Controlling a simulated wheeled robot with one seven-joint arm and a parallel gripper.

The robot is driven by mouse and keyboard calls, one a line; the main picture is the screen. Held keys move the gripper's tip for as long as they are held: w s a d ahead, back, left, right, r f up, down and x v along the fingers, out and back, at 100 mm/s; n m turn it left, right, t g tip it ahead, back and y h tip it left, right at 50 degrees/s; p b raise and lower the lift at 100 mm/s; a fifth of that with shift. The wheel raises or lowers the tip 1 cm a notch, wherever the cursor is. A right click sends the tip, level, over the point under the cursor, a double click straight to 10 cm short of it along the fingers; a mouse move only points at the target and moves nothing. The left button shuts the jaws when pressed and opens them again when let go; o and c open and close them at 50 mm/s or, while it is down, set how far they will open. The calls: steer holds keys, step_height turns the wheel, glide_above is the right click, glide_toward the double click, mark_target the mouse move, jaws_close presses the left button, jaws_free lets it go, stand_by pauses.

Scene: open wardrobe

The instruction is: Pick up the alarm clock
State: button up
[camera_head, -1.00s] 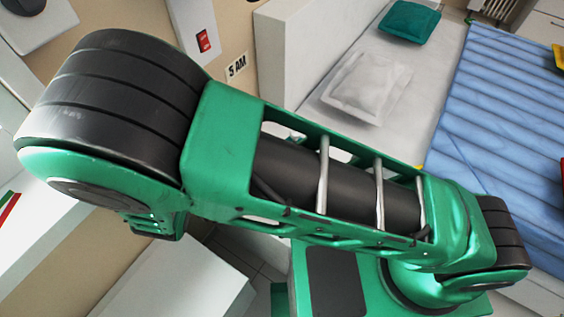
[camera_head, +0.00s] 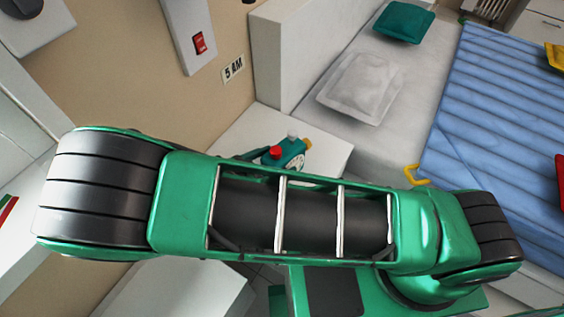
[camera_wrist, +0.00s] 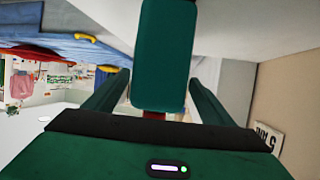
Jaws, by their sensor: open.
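The alarm clock (camera_head: 291,153) is teal with a red top part and a pale dial. It stands on the white bedside surface (camera_head: 333,154) in the head view, its lower part hidden behind my arm. In the wrist view the clock (camera_wrist: 165,55) shows as a tall teal block with a bit of red at its lower end. My gripper (camera_wrist: 160,76) is open, its two dark green fingers to either side of the clock in that picture. A gap shows on each side, and I see no contact. How far the fingertips reach along it is hard to tell.
A bed with a blue quilt (camera_head: 505,120), a white pillow (camera_head: 366,87) and a teal cushion (camera_head: 403,22) lies to the right. The beige wall with a "5 AM" sign (camera_head: 233,69) and a red switch (camera_head: 199,43) is close on the left.

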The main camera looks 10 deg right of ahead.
steer(key=shift+x, duration=1.9)
steer(key=shift+r, duration=0.1)
steer(key=c, duration=1.8)
